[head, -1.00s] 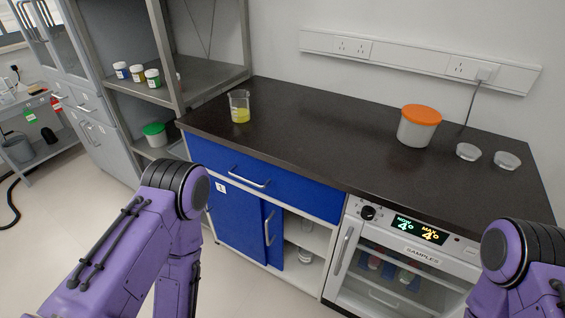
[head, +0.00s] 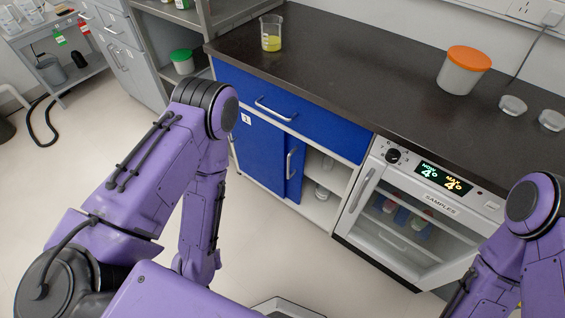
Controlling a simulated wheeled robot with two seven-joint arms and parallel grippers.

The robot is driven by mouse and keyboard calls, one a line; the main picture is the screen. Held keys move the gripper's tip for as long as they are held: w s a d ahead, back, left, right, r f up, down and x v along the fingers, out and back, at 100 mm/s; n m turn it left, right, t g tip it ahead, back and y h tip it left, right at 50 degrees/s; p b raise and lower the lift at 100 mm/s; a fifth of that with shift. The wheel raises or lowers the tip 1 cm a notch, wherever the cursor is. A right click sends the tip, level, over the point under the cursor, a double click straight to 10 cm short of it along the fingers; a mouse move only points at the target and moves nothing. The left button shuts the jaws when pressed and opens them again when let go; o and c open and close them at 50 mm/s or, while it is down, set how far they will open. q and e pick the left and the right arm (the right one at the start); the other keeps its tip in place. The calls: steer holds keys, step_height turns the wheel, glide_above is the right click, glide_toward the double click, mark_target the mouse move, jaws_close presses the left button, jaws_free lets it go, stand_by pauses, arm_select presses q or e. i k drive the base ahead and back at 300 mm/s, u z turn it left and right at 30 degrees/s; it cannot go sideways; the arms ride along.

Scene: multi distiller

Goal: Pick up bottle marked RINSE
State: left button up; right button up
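No label reading RINSE can be made out in the head view. A clear glass or bottle-like item (head: 323,191) stands low inside the partly open blue cabinet, too small to identify. Small containers (head: 420,219) show dimly behind the glass door of the SAMPLES fridge (head: 440,207). Pale bottle-like items (head: 28,12) stand on the cart at the far left, their labels unreadable. My purple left arm hangs down in front of the blue cabinet, and my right arm is at the lower right. Both grippers are outside the picture.
A beaker with yellow liquid (head: 271,36), an orange-lidded tub (head: 464,70) and two small clear dishes (head: 512,106) stand on the dark countertop (head: 350,70). A green-lidded tub (head: 181,61) is on the low grey shelf.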

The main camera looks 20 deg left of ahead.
mark_target(323, 194)
steer(key=u, duration=0.8)
steer(key=i, duration=0.35)
steer(key=z, duration=1.8)
